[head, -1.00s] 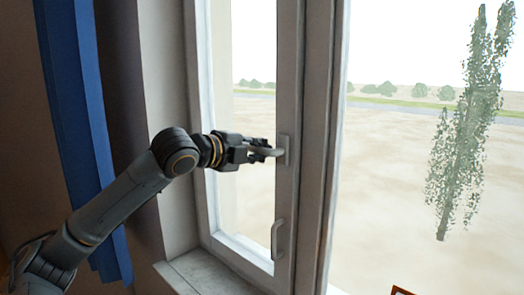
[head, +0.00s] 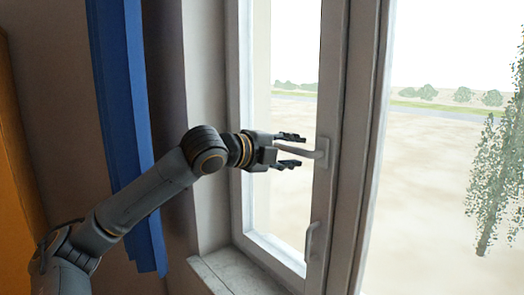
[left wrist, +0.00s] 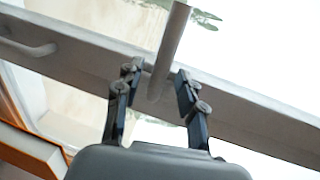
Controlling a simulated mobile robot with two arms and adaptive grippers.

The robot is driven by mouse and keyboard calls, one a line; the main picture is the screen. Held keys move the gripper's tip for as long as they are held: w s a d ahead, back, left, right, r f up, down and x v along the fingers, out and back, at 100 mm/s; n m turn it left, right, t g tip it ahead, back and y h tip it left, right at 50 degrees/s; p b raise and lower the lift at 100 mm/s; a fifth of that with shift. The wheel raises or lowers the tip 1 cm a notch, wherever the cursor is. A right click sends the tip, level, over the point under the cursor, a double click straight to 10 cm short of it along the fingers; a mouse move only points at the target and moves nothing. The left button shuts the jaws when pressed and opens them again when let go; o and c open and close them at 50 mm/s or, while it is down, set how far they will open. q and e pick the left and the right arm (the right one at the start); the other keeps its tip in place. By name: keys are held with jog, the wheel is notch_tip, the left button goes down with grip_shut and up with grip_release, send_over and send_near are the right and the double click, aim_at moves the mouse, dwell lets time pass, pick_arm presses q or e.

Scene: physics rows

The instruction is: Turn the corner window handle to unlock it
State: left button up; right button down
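The white window handle (head: 318,154) sits on the upright frame of the window sash. Its lever points left, roughly level, in the head view. My left gripper (head: 298,151) is open, with one finger above the lever and one below it. In the left wrist view the handle (left wrist: 173,40) passes between the open fingertips (left wrist: 158,78), with a gap on each side. My right gripper is in neither view.
A second, fixed pull grip (head: 311,240) is lower on the same sash and also shows in the left wrist view (left wrist: 28,47). A blue curtain (head: 125,120) hangs left of the window. The sill (head: 222,272) is bare.

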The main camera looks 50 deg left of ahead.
pick_arm(q)
jog(key=shift+s+d, duration=0.15)
jog(key=shift+s, duration=0.25)
jog(key=v, duration=0.9)
jog(key=shift+r, duration=0.2)
jog(key=shift+s, duration=0.15)
